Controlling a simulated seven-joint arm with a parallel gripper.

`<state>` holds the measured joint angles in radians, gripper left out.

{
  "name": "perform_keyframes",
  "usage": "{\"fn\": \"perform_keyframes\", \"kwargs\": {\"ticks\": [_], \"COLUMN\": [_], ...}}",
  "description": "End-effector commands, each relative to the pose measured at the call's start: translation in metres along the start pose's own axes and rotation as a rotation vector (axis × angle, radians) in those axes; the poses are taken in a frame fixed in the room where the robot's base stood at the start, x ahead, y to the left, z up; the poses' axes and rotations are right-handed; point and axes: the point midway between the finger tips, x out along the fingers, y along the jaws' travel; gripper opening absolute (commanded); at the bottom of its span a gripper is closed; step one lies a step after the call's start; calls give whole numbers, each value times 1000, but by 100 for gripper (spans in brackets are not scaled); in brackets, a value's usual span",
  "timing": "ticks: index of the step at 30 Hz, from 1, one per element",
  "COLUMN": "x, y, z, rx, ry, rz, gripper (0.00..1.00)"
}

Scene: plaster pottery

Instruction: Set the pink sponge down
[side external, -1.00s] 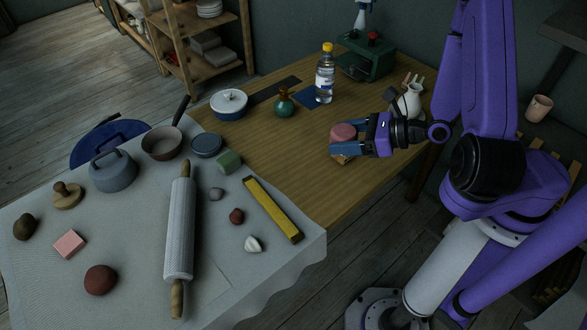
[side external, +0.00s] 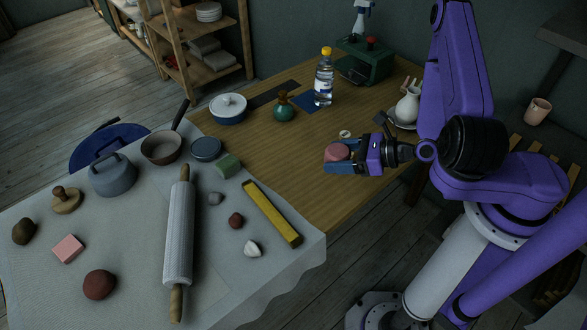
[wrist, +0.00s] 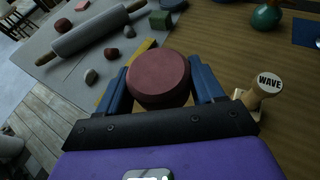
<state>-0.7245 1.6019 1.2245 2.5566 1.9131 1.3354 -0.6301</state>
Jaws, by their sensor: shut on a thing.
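The pink sponge (side external: 336,152), a thick round disc, is held between the blue fingers of my gripper (side external: 345,160). In the wrist view the sponge (wrist: 158,78) sits between the two fingertips of my gripper (wrist: 160,84), with its flat face showing. My gripper is shut on it, over the near right part of the wooden table (side external: 290,155). I cannot tell whether the sponge touches the tabletop; its underside is hidden by the finger.
A wooden stamp marked WAVE (wrist: 262,88) stands close to the right finger. A yellow bar (side external: 271,213) lies on the grey cloth (side external: 215,275) to the left. A white jug (side external: 408,104) is behind my gripper. Bare table lies left of the sponge.

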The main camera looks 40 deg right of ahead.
Motion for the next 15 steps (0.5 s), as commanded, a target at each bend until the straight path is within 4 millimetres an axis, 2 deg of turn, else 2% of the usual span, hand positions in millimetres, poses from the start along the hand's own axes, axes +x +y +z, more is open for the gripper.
{"fn": "perform_keyframes", "kwargs": {"ticks": [15], "x": [29], "y": [-10], "z": [-2], "rx": [-1], "ry": [3], "rz": [2], "gripper": [38]}}
